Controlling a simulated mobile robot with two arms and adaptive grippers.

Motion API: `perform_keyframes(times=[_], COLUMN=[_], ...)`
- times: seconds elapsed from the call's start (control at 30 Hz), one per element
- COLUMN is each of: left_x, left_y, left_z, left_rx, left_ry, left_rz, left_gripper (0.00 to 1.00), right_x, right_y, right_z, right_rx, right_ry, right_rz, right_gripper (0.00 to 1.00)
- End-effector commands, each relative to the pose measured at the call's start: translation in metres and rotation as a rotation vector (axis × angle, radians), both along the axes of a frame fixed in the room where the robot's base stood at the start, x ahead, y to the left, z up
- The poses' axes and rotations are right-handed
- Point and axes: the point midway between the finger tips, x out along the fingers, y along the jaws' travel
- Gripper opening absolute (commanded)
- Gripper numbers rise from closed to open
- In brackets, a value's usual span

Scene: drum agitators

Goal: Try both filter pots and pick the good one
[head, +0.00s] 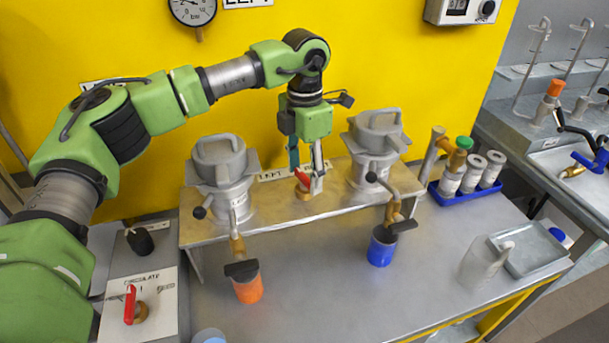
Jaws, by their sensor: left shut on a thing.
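Two grey metal filter pots with handled lids stand on a raised metal shelf (275,212): the left pot (222,190) and the right pot (365,172). A brass outlet with a dark handle hangs at the front of each. An orange cup (248,289) stands below the left outlet, and a blue cup (381,251) below the right one. My left gripper (306,182) points down between the pots, shut on the red valve handle (301,177) above a brass body. Its fingers partly cover the handle. My right gripper is not in view.
A "CIRCULATE" plate with a red-handled valve (131,306) lies at the front left. A blue rack (466,190) of grey cylinders stands right of the shelf. A clear jug (482,264) and metal tray (530,250) are at the right. The bench's front middle is mostly clear.

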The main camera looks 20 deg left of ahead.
Motion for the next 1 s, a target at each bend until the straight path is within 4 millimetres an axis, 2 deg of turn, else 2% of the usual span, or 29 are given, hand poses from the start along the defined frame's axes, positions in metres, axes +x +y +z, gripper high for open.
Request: perform_keyframes(times=[0.2, 0.5, 1.0], left_x=[0.001, 0.001, 0.002], left_y=[0.0, 0.0, 0.0], left_z=[0.0, 0.001, 0.002], left_rx=[-0.001, 0.0, -0.002], left_ry=[-0.004, -0.005, -0.006], left_rz=[0.196, 0.402, 0.519], left_gripper=[0.31, 0.31, 0.31], right_x=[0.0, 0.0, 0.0], right_y=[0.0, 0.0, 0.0], right_z=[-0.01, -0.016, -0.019], right_rx=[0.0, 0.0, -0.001], right_ry=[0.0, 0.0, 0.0], right_rz=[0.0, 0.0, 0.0], right_gripper=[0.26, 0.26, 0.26])
